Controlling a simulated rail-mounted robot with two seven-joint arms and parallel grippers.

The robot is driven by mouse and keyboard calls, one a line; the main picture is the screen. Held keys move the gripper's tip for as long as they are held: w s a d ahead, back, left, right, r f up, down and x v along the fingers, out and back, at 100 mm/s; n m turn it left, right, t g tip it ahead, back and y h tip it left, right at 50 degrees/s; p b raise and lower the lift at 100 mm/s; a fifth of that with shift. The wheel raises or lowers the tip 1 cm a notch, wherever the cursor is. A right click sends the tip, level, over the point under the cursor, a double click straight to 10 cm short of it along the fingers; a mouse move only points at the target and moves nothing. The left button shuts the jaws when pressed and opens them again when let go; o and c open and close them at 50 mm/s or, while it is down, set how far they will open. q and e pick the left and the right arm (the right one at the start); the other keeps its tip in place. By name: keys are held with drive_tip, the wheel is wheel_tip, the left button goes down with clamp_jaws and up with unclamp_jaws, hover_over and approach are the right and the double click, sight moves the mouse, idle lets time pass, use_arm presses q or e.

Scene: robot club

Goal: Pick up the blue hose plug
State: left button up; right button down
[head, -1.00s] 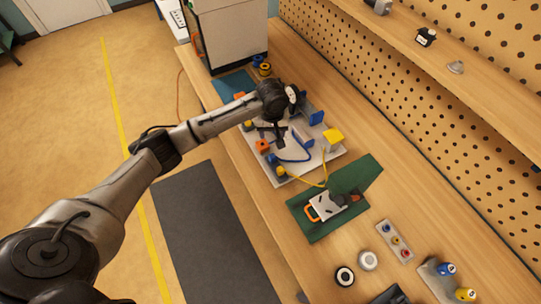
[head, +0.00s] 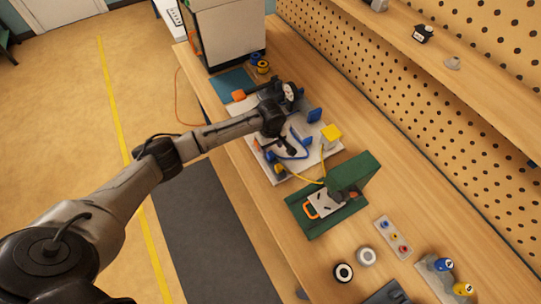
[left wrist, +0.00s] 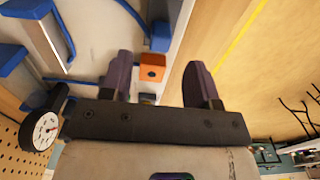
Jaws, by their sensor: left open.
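My left gripper (head: 284,147) is open above the pale board (head: 281,177) on the workbench. In the left wrist view its two dark fingers (left wrist: 158,75) stand apart, with an orange block (left wrist: 152,67) showing between them, not gripped. A blue hose (head: 292,158) curves across the board beside the gripper, and its arc shows in the left wrist view (left wrist: 133,14). A blue piece (left wrist: 160,38) lies just beyond the orange block, near the hose; I cannot tell for sure that it is the plug. The arm hides part of the board. My right gripper is not in view.
A round gauge (left wrist: 45,129) is close to the gripper. The pegboard (head: 430,120) borders the bench.

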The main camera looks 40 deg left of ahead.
sight(270, 153)
use_arm(q)
drive_tip(key=shift+f, duration=2.8)
drive_tip(key=c, duration=1)
drive_tip(key=shift+r, duration=0.1)
